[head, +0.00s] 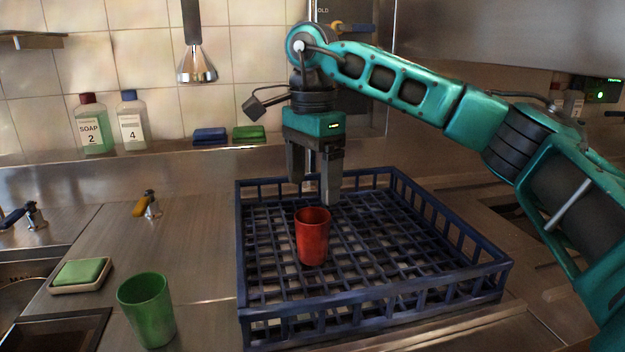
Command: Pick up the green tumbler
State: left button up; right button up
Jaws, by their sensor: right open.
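The green tumbler (148,311) stands upright on the steel counter at the lower left, to the left of the blue crate. Its mouth faces up and it looks empty. A red tumbler (313,238) stands upright inside the crate. My right gripper (314,190) points down over the crate, above and behind the red tumbler. Its two fingers are apart with nothing between them. It is well to the right of the green tumbler. My left gripper does not show.
The blue lattice crate (374,306) fills the middle of the counter. A green sponge in a dish (79,288) lies left of the green tumbler, by the sink (20,285). A yellow-handled tap (147,205) stands behind. Soap bottles (94,125) and sponges (249,133) line the back ledge.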

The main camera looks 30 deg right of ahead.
aim_at(145, 298)
jog(key=k, duration=1)
